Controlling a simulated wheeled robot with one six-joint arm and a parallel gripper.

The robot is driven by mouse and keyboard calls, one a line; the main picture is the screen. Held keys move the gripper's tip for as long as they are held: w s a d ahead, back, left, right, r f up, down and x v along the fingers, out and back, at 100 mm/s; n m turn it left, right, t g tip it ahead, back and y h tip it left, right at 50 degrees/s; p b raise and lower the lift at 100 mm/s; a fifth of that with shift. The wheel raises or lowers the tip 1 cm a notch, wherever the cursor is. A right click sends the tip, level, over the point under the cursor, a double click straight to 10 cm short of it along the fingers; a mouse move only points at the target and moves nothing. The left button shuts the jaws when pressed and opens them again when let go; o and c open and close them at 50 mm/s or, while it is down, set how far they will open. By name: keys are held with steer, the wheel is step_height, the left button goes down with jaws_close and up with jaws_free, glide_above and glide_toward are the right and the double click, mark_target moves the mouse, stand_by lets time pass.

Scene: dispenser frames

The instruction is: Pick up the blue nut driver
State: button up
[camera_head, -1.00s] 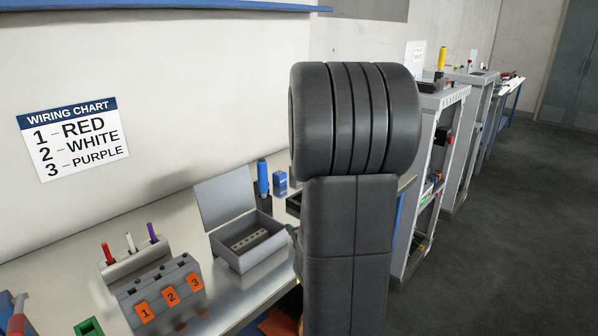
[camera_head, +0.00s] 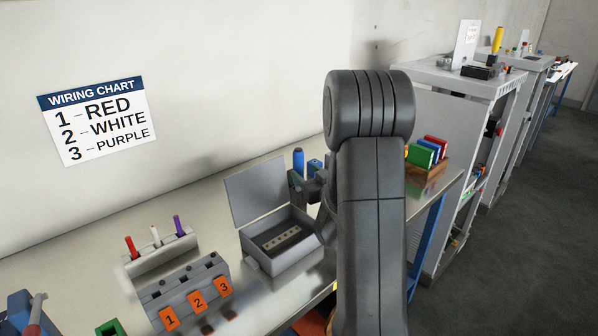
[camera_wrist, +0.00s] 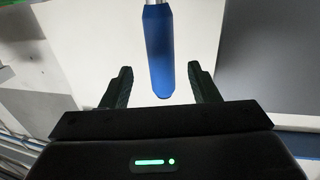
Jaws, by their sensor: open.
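The blue nut driver (camera_head: 298,161) stands upright on the bench behind the open grey box in the head view. In the wrist view its blue handle (camera_wrist: 158,50) hangs in the picture between the two fingers of my gripper (camera_wrist: 158,88). The fingers are apart, with a gap on each side of the handle. I cannot tell how deep between the fingers the handle lies. In the head view my arm covers most of the gripper, and the driver's lower part is hidden.
The grey box (camera_head: 284,262) with a raised lid stands in front of the driver. A small blue block (camera_head: 314,167) is right beside it. A terminal block with orange tags (camera_head: 197,299) and a rack of coloured pins (camera_head: 160,255) stand to the left. Coloured books (camera_head: 428,152) stand to the right.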

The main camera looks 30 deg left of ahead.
mark_target(301, 169)
steer(key=shift+p+x, duration=0.8)
steer(key=shift+x, duration=2)
steer(key=shift+s+f, duration=0.1)
steer(key=shift+c, duration=0.2)
jaws_close()
